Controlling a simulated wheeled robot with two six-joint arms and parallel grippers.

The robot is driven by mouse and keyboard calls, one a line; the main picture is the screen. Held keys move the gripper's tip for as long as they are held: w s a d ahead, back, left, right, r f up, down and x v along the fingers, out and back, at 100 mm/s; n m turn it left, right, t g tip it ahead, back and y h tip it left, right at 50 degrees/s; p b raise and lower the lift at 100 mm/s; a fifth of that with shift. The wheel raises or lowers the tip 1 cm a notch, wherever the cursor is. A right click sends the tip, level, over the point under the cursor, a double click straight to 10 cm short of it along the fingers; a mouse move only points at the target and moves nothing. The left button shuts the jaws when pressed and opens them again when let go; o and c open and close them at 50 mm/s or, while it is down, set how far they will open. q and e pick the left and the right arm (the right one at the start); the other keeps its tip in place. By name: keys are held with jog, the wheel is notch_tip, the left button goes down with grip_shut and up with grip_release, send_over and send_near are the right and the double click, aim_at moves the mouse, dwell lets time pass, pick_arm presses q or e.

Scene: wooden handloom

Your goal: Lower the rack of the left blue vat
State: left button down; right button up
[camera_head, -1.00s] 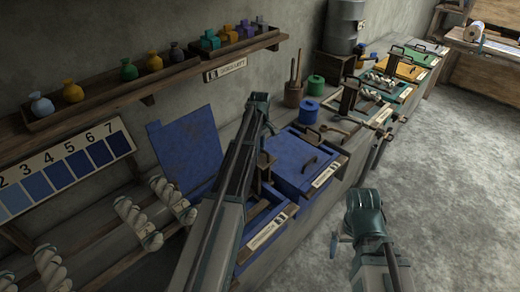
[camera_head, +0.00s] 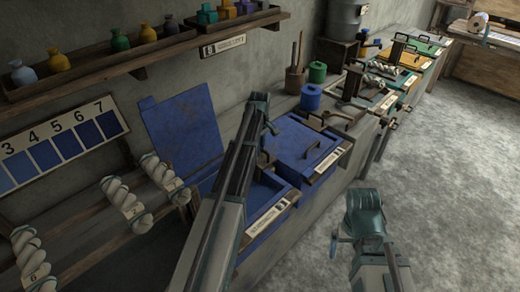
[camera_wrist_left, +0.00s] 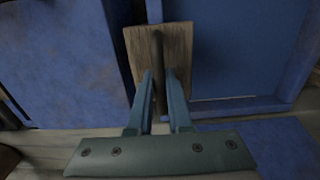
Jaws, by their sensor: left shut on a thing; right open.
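The left blue vat (camera_head: 287,196) stands open, its blue lid (camera_head: 182,130) raised against the wall. My left arm crosses over it and hides much of its inside. My left gripper (camera_head: 270,128) is above the vat's back right part. In the left wrist view my left gripper (camera_wrist_left: 160,80) is shut on a dark upright rod (camera_wrist_left: 157,48), which I take as the rack's handle. A wooden plate (camera_wrist_left: 180,40) lies behind the rod, with blue vat walls around it. The rest of the rack is hidden. My right gripper (camera_head: 340,243) is open over the floor, apart from everything.
A closed blue vat (camera_head: 300,145) with a handled lid is beside it. Green and yellow vats (camera_head: 412,62) stand farther along the bench. White yarn skeins (camera_head: 125,198) hang at the left. A shelf (camera_head: 130,62) runs along the wall. The floor (camera_head: 450,200) at right is clear.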

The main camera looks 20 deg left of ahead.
aim_at(260, 158)
pick_arm(q)
jog(key=shift+f+b, duration=2.05)
jog(key=shift+f, duration=0.35)
jog(key=shift+r, duration=0.1)
grip_release()
notch_tip(260, 158, up, 7)
jog(key=p, duration=0.7)
